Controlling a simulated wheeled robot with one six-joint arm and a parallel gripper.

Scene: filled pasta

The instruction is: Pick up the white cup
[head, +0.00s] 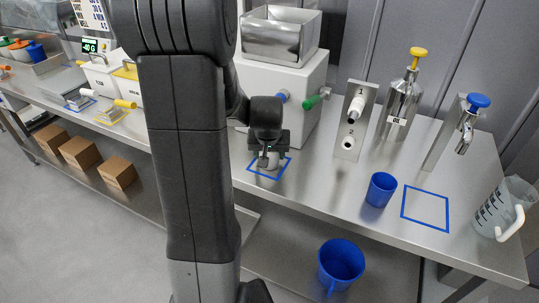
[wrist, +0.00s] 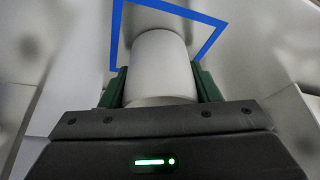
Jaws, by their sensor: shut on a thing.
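The white cup (wrist: 162,65) is in the middle of the wrist view, between the two green fingers of my gripper (wrist: 160,88). The fingers press on both its sides. A blue square outline (wrist: 208,42) on the bench shows around and behind the cup. In the head view my gripper (head: 267,158) is low over a blue outlined square (head: 254,171) in front of the white machine. There the cup (head: 273,160) is mostly hidden by the gripper. I cannot tell whether the cup touches the bench.
A white machine (head: 303,92) with a steel hopper stands close behind my gripper. To the right are a steel post (head: 350,135), a blue cup (head: 380,189), an empty blue square (head: 404,205), a pump bottle (head: 401,100) and a clear jug (head: 500,212). A blue bucket (head: 340,265) is below the bench.

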